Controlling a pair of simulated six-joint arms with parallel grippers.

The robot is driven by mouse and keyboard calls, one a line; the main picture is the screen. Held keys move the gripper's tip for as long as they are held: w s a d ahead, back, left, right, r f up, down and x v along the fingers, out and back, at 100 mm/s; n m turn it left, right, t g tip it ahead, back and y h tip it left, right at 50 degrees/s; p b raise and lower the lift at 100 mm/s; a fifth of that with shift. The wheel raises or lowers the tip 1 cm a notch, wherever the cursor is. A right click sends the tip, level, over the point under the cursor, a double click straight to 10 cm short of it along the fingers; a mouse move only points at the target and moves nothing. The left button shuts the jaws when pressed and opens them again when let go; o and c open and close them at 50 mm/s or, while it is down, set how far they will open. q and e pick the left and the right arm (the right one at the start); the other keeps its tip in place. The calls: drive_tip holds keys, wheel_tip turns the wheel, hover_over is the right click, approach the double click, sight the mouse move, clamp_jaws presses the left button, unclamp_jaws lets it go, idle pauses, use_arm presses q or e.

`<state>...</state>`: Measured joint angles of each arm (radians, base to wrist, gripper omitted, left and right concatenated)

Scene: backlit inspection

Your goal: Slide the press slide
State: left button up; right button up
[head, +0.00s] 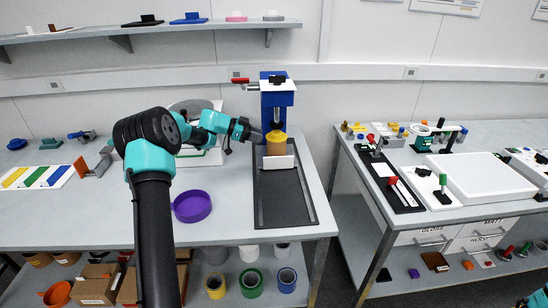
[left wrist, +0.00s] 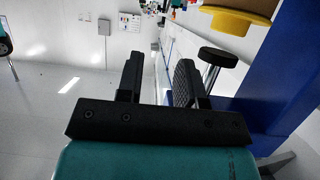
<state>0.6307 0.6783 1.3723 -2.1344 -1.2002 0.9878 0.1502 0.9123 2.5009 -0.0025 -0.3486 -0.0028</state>
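The press (head: 277,92) is blue with a red handle (head: 240,80) and stands at the back right of the left table. Under it, a tan block (head: 276,148) with a yellow top sits behind a white plate (head: 275,162) on a dark rail base (head: 280,198); I cannot tell which part is the slide. My left gripper (head: 259,138) is just left of the yellow top. In the left wrist view its fingers (left wrist: 159,80) are apart with nothing between them. A black knob on a metal post (left wrist: 218,57) is right of the fingers, beside the blue press column (left wrist: 280,85).
A purple bowl (head: 192,206) stands left of the rail base. A colour-striped board (head: 38,177) lies at the far left. A second table (head: 440,225) at right holds tools and a white tray (head: 480,178); a gap separates the tables. The front of the rail base is clear.

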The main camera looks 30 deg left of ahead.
use_arm(q)
drive_tip(key=shift+s+a, duration=0.15)
drive_tip(key=shift+a, duration=0.45)
drive_tip(key=f, duration=0.8)
drive_tip(key=shift+d+f, duration=0.2)
drive_tip(key=x, duration=0.7)
drive_tip(key=shift+w+r, duration=0.1)
drive_tip(key=shift+w, duration=0.15)
clamp_jaws()
